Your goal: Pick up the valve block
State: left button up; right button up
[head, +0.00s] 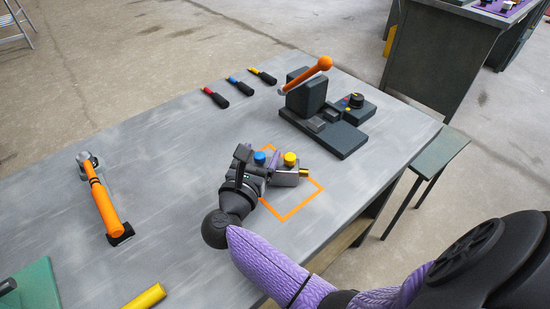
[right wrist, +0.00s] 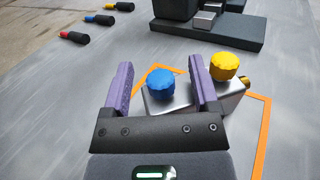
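The valve block (head: 286,179) is a silver block with a blue knob (head: 259,158) and a yellow knob (head: 290,159). It lies inside an orange outlined square (head: 313,197) on the grey table. My right gripper (head: 263,162) is at its blue-knob end. In the right wrist view the valve block (right wrist: 168,101) shows between and beyond the open purple fingers (right wrist: 159,72). The blue knob appears between the fingers, and the right finger hides part of the block's middle. I cannot tell whether either finger touches it. My left gripper is not in view.
A toggle clamp (head: 308,97) with an orange lever stands behind. Red, blue and yellow-tipped tools (head: 240,86) lie at the back edge. An orange-handled hammer (head: 103,205) lies left. A green mat (head: 36,287) and yellow cylinder (head: 146,297) are at the front. The table between is clear.

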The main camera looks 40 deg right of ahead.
jog(key=shift+s+a, duration=0.1)
jog(key=shift+c, duration=2.3)
grip_shut()
